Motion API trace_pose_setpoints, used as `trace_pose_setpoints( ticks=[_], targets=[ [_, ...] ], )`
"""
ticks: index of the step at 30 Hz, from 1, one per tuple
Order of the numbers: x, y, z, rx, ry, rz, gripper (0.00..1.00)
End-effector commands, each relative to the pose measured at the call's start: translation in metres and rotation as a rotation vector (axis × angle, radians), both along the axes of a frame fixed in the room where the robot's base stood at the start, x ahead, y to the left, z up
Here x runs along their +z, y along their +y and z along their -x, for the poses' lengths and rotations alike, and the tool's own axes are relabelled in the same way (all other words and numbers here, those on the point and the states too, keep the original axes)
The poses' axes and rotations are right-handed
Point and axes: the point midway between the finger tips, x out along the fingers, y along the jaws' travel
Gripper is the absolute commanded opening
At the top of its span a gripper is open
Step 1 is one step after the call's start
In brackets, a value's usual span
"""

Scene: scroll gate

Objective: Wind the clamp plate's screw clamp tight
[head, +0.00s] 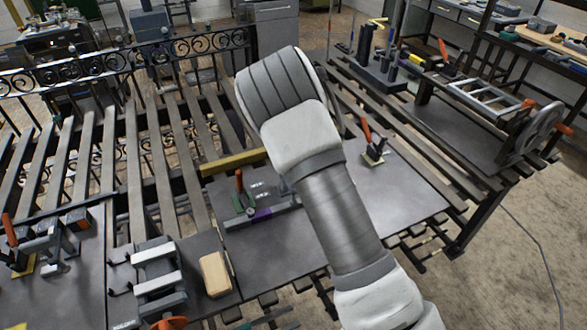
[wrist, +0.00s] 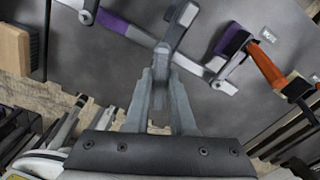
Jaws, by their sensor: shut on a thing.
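In the wrist view my gripper (wrist: 160,82) is shut on a grey bar-like part of what looks like the screw clamp (wrist: 181,24). This part has a dark rounded upper end and stands over a pale metal bar with purple patches (wrist: 113,22). The same purple-patched bar (head: 262,213) lies on the grey plate (head: 330,225) in the head view. A toggle clamp with an orange handle (wrist: 264,66) is just right of my gripper in the wrist view. In the head view my arm hides my gripper and the part it grips. How tight the clamp is cannot be seen.
Another orange-handled clamp (head: 374,148) stands right of my arm. A scrolled iron gate (head: 130,62) stands behind. The plate right of my arm is mostly clear.

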Motion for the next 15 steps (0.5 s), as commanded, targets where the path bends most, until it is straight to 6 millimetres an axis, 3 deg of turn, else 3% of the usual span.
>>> trace_pose_setpoints(
  ticks=[15],
  targets=[
    [0.0043, 0.0013, -0.0031, -0.044, -0.011, -0.003, 0.0]
  ],
)
